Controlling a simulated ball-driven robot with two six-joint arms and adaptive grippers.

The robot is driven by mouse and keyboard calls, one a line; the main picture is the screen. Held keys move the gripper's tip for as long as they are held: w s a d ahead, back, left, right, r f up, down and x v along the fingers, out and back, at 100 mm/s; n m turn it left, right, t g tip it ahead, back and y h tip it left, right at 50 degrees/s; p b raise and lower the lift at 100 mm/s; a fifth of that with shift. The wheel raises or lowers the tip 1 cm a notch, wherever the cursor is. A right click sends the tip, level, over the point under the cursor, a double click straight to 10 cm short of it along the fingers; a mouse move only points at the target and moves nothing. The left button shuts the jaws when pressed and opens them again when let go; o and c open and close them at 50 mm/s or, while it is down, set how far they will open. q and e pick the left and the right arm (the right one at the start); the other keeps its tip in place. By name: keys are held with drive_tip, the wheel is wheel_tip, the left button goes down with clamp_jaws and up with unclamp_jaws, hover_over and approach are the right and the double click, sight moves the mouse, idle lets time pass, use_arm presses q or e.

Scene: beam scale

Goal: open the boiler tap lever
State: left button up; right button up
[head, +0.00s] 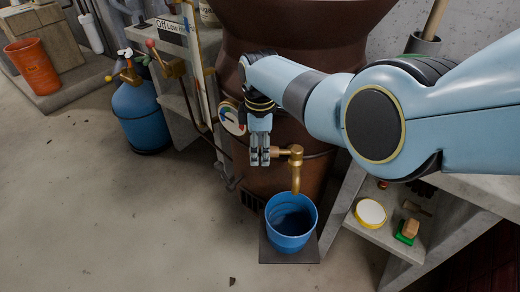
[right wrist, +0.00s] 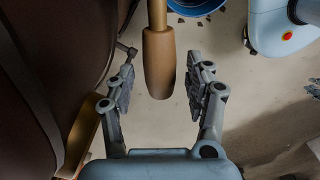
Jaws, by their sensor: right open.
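The brass tap (head: 297,172) sticks out from the front of the dark copper boiler (head: 280,75), its spout above a blue bucket (head: 291,240). Its lever, with a tapered brown handle (right wrist: 159,65) on a brass stem, shows in the right wrist view. My right gripper (head: 262,158) is open at the left of the tap, close to the boiler. In the right wrist view its two fingers (right wrist: 158,88) stand one on each side of the handle's end, with a gap on both sides. The left gripper does not show clearly in either view.
The boiler wall lies close beside the right gripper. A gauge (head: 232,118) and pipe are behind it. A blue gas cylinder (head: 138,115) stands at the left. A concrete shelf (head: 385,237) with a yellow-rimmed tin (head: 370,212) is at the right. The floor at front left is free.

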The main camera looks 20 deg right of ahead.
clamp_jaws()
idle(0.3)
